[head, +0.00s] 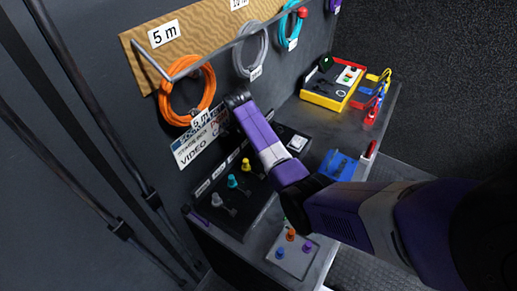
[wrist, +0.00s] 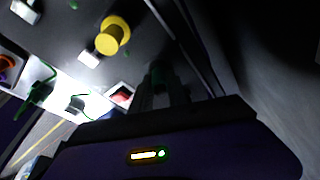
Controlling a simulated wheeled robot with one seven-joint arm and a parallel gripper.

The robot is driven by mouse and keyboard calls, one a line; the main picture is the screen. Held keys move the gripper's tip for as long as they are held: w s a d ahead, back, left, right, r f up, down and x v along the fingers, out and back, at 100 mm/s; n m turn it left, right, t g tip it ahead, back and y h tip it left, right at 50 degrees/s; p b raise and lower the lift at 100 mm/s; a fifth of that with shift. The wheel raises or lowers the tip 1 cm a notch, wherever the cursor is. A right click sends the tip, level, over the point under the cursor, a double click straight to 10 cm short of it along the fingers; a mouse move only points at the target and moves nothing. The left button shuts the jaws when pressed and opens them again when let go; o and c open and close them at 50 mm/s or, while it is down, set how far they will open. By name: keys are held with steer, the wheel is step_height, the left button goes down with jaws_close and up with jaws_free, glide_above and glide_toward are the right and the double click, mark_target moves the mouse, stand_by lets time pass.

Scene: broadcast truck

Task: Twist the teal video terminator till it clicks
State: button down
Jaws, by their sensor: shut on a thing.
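The teal video terminator (head: 232,182) stands on the black panel (head: 238,206) in the head view, between a silver terminator (head: 216,200) and a yellow one (head: 245,165). No part of my arm covers it there. In the wrist view my gripper (wrist: 160,82) is shut on a dark green piece (wrist: 157,72), dim and mostly hidden by the fingers. The yellow terminator (wrist: 112,35) is up and left of the fingers, apart from them. In the head view I cannot make out my fingertips or what they hold; my arm crosses the panel's far end.
Orange (head: 188,92) and grey (head: 250,52) cable coils hang behind the panel. A white board with coloured pegs (head: 293,254) lies in front. A blue holder (head: 337,165) and a yellow-red case (head: 333,85) are to the right.

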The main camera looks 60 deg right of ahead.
steer(key=shift+m, duration=0.4)
steer(key=c, duration=1.7)
jaws_free()
steer(key=shift+f+m, duration=0.1)
steer(key=shift+m, duration=0.3)
steer(key=o, duration=0.5)
